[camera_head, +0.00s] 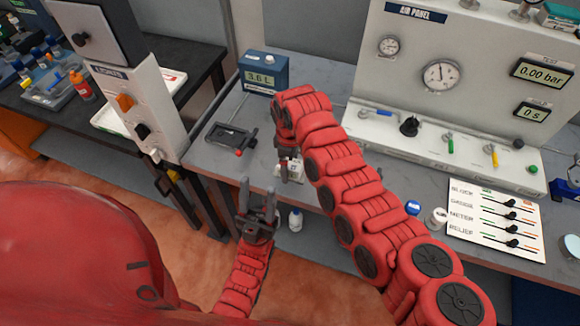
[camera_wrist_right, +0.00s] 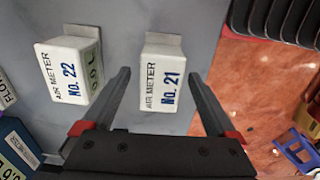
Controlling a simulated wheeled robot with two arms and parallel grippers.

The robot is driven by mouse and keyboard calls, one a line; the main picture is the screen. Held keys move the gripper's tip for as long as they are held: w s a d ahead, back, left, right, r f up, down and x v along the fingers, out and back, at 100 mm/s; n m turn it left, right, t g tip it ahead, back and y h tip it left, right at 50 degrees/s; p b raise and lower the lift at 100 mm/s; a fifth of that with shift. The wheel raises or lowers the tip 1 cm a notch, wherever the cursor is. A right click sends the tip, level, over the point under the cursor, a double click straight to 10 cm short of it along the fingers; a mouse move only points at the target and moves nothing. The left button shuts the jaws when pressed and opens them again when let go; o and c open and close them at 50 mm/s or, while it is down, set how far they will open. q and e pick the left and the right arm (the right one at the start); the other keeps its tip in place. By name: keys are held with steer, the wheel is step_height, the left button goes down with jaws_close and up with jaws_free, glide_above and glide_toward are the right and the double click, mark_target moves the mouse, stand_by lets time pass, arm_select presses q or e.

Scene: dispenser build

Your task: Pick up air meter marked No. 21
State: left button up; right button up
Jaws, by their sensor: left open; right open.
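The air meter No. 21 (camera_wrist_right: 163,84) is a white block with blue lettering, standing on the grey bench in the right wrist view. My right gripper (camera_wrist_right: 160,75) is open, with one finger on each side of this meter in that view; I cannot tell how far above it they are. A similar air meter No. 22 (camera_wrist_right: 68,71) stands to its left. In the head view my right gripper (camera_head: 288,172) is over the bench's front part, where a white block partly shows behind it. My left gripper (camera_head: 258,205) is open and empty in front of the bench edge.
A blue box reading 3.6 L (camera_head: 263,76) and a black device with a red knob (camera_head: 232,137) stand on the bench. The air panel (camera_head: 440,100) rises at the back right. A lever board (camera_head: 495,218) lies on the right.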

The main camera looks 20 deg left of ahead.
jaws_close()
steer(key=shift+r, duration=0.1)
stand_by(0.4)
